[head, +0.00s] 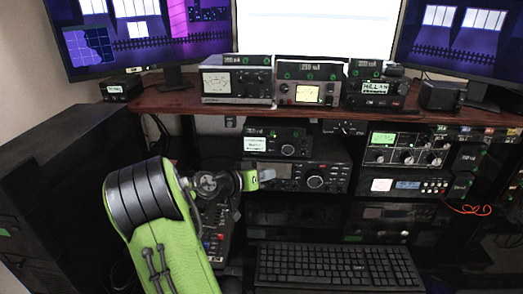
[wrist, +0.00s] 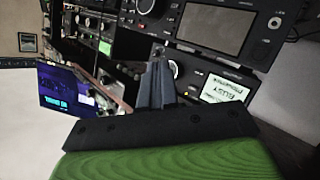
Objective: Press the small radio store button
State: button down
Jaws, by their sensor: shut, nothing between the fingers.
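The small radio (head: 276,144) is a dark box with a lit display at its left and a knob at its right. It sits on top of a larger radio in the rack below the desk top. In the wrist view the small radio (wrist: 200,76) appears turned over, with its lit display at right. I cannot make out which control is the store button. My gripper (head: 268,175) is in front of the larger radio, below the small radio. In the wrist view my gripper (wrist: 157,68) is shut and empty, its fingertips pointing at the rack, close to the small radio's knob.
The larger radio (head: 335,180) has a screen and a big knob. A keyboard (head: 335,266) lies below at the front. More radio units (head: 407,150) fill the rack at right. The brown desk top (head: 180,101) carries meters and monitors above. A dark cabinet (head: 70,180) stands at left.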

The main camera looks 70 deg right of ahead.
aim_at(271, 150)
jog(key=w+d+p, duration=0.2)
jog(key=d+p, duration=0.2)
jog(key=d, duration=0.4)
jog(key=shift+d+p, duration=0.3)
jog(key=shift+d, duration=0.1)
dwell(1.7)
jog(key=shift+d, duration=0.3)
jog(key=shift+w+d, duration=0.15)
jog(key=shift+d, duration=0.2)
dwell(0.5)
jog(key=shift+s+a+b, duration=0.2)
jog(key=shift+a+b, duration=0.35)
jog(key=shift+a, duration=0.2)
